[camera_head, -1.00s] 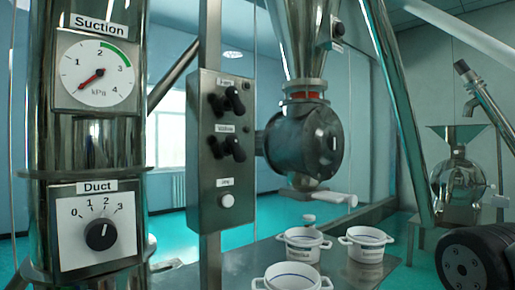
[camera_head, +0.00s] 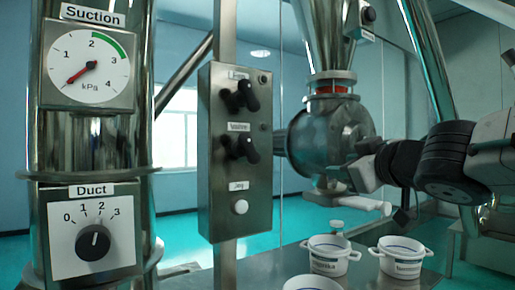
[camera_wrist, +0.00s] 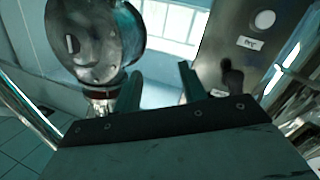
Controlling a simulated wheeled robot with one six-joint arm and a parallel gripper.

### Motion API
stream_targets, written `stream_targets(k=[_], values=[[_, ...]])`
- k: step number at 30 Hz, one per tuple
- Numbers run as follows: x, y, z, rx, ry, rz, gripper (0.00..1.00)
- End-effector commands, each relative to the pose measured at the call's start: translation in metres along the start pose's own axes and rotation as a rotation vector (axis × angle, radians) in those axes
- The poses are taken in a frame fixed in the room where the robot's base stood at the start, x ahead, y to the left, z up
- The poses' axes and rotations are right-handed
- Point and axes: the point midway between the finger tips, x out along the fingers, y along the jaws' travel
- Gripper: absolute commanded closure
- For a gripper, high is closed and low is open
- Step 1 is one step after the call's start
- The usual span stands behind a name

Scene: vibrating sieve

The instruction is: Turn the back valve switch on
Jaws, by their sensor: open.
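A grey control box (camera_head: 235,150) stands left of centre in the head view. It has two black rotary switches, an upper one (camera_head: 240,96) and a lower one (camera_head: 240,147) with a label that seems to read "Valve", above a white button (camera_head: 240,207). The upper label is too blurred to read. Part of the box, seen upside down, and one dark switch (camera_wrist: 232,78) show at the right of the wrist view. My gripper (camera_wrist: 160,70) is open and empty. The dark switch lies apart, right of its right finger. In the head view my arm reaches in from the right.
A round metal valve body (camera_head: 325,140) with a pale handle (camera_head: 370,205) hangs beside the box. A small box with a dark knob (camera_head: 368,14) is at the top. A duct column with a dial (camera_head: 93,242) is left. White pots (camera_head: 400,257) stand on the table below.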

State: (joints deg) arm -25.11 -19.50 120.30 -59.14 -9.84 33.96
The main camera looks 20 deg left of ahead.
Motion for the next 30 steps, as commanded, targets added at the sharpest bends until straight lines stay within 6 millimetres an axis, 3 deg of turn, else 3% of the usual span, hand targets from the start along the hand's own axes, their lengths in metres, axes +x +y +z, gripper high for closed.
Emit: stream_targets(k=[1,3,6,9,24,30], values=[[0.013,-0.026,-0.026,-0.032,0.085,-0.093,0.58],[0.022,-0.058,-0.053,-0.067,0.181,-0.208,0.58],[0.025,-0.09,-0.076,-0.099,0.266,-0.331,0.58],[0.026,-0.108,-0.087,-0.114,0.305,-0.395,0.58],[0.084,-0.138,-0.107,-0.117,0.311,-0.408,0.58],[0.092,-0.141,-0.11,-0.117,0.311,-0.406,0.58]])
